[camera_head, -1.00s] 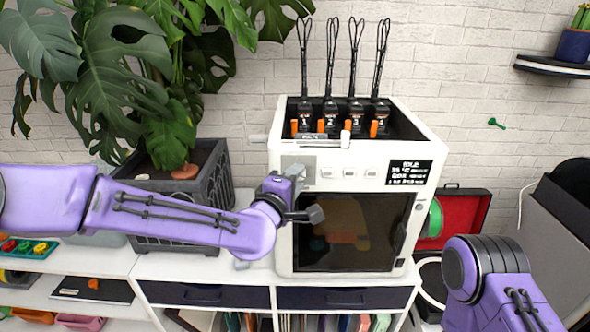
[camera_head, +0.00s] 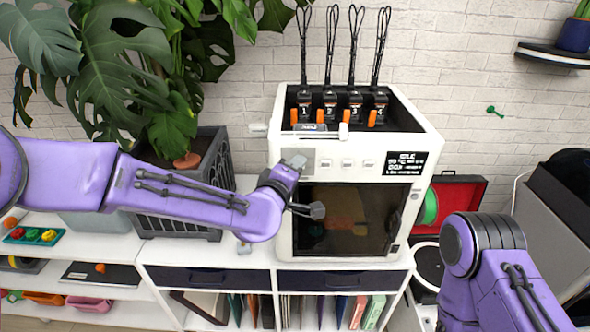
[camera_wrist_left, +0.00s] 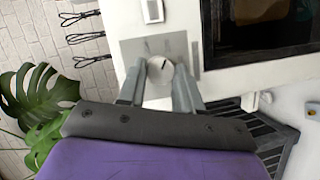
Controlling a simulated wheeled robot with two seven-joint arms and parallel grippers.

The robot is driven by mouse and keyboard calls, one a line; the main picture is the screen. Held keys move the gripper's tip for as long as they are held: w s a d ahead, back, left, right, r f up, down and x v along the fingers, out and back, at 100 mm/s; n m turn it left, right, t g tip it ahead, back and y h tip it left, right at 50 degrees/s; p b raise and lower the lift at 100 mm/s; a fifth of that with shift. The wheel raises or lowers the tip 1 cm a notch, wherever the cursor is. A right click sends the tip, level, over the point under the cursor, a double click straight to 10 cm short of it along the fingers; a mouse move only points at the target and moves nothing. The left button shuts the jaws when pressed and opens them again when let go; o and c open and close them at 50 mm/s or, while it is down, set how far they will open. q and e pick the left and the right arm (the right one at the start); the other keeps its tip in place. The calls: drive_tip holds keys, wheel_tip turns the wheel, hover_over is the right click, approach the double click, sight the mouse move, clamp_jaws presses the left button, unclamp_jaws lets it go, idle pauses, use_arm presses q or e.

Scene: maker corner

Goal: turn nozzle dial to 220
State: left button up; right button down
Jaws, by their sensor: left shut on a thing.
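The nozzle dial (camera_wrist_left: 160,70) is a small round white knob with a short dark pointer mark, on a grey square plate (camera_wrist_left: 133,50) in the left wrist view. The two fingers of my left gripper (camera_wrist_left: 160,80) lie on either side of the dial and are shut on it. In the head view my left gripper (camera_head: 296,163) is at the upper left of the front of the white printer (camera_head: 425,136) and hides the dial. Part of the plate (camera_head: 308,160) shows beside it. I see no readable dial numbers. My right gripper is out of view.
The printer's display (camera_head: 405,166) is lit, with text mostly too small to read. White buttons (camera_head: 346,163) sit right of the plate. A potted plant (camera_head: 120,70) stands to the left. My right arm is at the lower right, clear of the printer.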

use_arm(q)
drive_tip(key=o, duration=1)
drive_tip(key=shift+o, duration=0.2)
drive_tip(key=b+v, duration=0.3)
drive_tip(key=v, duration=0.7)
drive_tip(key=shift+s+b, duration=0.2)
drive_tip(key=shift+b, duration=0.1)
